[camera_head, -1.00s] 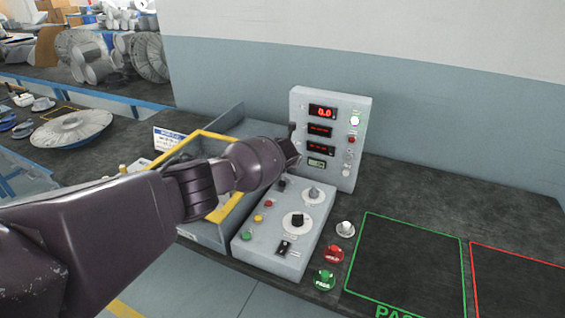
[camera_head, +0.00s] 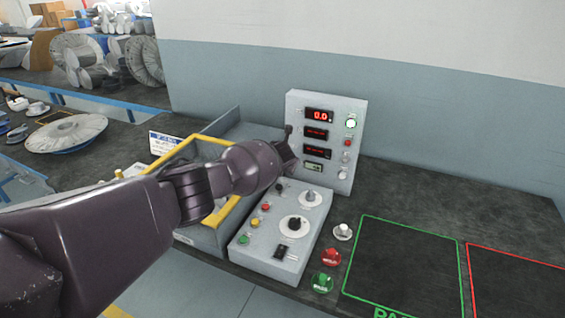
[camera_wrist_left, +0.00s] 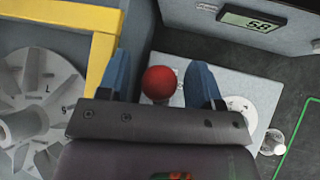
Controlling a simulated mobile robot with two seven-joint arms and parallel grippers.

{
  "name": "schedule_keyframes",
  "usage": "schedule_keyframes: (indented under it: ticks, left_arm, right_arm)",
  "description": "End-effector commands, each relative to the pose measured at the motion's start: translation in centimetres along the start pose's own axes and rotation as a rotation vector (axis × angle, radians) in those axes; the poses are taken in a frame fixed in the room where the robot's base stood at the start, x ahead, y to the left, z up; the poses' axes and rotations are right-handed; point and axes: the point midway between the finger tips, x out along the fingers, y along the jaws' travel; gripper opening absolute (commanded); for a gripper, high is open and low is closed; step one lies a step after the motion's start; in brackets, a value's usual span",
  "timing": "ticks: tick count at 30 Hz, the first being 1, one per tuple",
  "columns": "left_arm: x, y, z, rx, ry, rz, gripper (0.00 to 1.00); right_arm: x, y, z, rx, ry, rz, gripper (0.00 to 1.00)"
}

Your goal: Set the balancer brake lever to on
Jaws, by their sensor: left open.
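A round red ball knob (camera_wrist_left: 159,82) shows in the left wrist view, above the light grey control panel (camera_wrist_left: 245,90). It looks like the head of the brake lever, seen end-on, so I cannot tell which way the lever is set. My left gripper (camera_wrist_left: 160,83) is open, with one blue finger on each side of the knob and gaps on both sides. In the head view the left gripper (camera_head: 289,150) is over the back of the sloped control panel (camera_head: 262,238), in front of the upright display box (camera_head: 351,108). The red knob is hidden there. My right gripper is not in view.
A guarded bay with a yellow frame (camera_head: 222,139) stands left of the panel; its bladed rotor (camera_wrist_left: 40,98) shows in the wrist view. A red button (camera_head: 332,257) and a green button (camera_head: 323,282) sit right of the panel. The green-outlined bench area (camera_head: 402,265) is empty.

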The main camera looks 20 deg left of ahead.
Motion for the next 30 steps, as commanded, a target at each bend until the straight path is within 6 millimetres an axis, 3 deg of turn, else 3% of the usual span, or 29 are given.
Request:
schedule_keyframes:
  ticks: [10, 30]
  left_arm:
    - [-2.7, 0.1, 0.2, 0.003, 0.0, -0.001, 0.59]
    - [-8.7, 0.1, 0.1, 0.002, -0.002, 0.0, 0.59]
  right_arm:
    - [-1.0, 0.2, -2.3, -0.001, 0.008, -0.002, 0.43]
    - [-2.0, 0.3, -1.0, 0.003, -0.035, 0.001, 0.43]
